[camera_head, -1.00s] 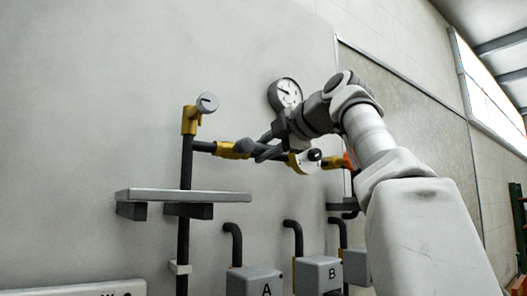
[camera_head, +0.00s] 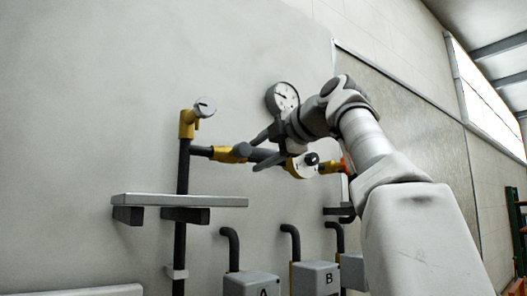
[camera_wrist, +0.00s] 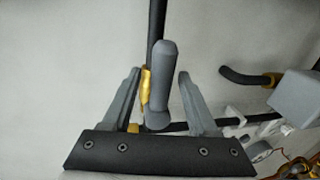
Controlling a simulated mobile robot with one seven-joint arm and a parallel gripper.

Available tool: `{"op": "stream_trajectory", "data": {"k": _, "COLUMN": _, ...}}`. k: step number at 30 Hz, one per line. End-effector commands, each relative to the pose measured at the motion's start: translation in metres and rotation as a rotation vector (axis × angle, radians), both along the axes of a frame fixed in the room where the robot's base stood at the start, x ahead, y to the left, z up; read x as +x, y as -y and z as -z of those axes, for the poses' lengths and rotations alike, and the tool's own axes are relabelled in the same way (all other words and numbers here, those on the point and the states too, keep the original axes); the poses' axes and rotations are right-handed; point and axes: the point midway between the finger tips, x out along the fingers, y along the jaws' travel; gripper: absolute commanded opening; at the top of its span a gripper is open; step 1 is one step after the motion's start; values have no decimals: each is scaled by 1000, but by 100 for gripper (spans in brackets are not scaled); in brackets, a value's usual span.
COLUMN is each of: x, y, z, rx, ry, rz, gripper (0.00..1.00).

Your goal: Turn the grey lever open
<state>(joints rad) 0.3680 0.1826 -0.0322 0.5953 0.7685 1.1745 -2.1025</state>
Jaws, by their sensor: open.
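The grey lever (camera_wrist: 164,75) is a rounded handle in the wrist view. It lies beside a yellow valve body (camera_wrist: 146,88) on a dark pipe. My gripper (camera_wrist: 159,74) is open, with one finger on each side of the lever and visible gaps to both. In the head view, the lever's rounded end (camera_head: 241,149) shows in front of the yellow valve (camera_head: 225,155) on the horizontal pipe. My gripper (camera_head: 262,149) is just right of it there. The head view hides part of the lever behind the fingers.
A round gauge (camera_head: 283,98) sits above my wrist. A grey shelf (camera_head: 180,200) juts from the wall below. Boxes marked A (camera_head: 250,284) and B (camera_head: 316,278) stand lower down.

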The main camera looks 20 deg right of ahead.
Motion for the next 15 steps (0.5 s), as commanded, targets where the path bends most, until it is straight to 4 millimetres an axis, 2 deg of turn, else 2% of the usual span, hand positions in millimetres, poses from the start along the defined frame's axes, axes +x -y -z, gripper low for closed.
{"op": "stream_trajectory", "data": {"k": 4, "x": -8, "y": 4, "z": -1, "rx": 0, "ry": 1, "rz": 4, "gripper": 60}}
{"op": "stream_trajectory", "data": {"k": 7, "x": -22, "y": 9, "z": -4, "rx": 0, "ry": 2, "rz": 5, "gripper": 60}}
{"op": "stream_trajectory", "data": {"k": 15, "x": -83, "y": 28, "z": -17, "rx": -1, "ry": 3, "rz": 8, "gripper": 60}}
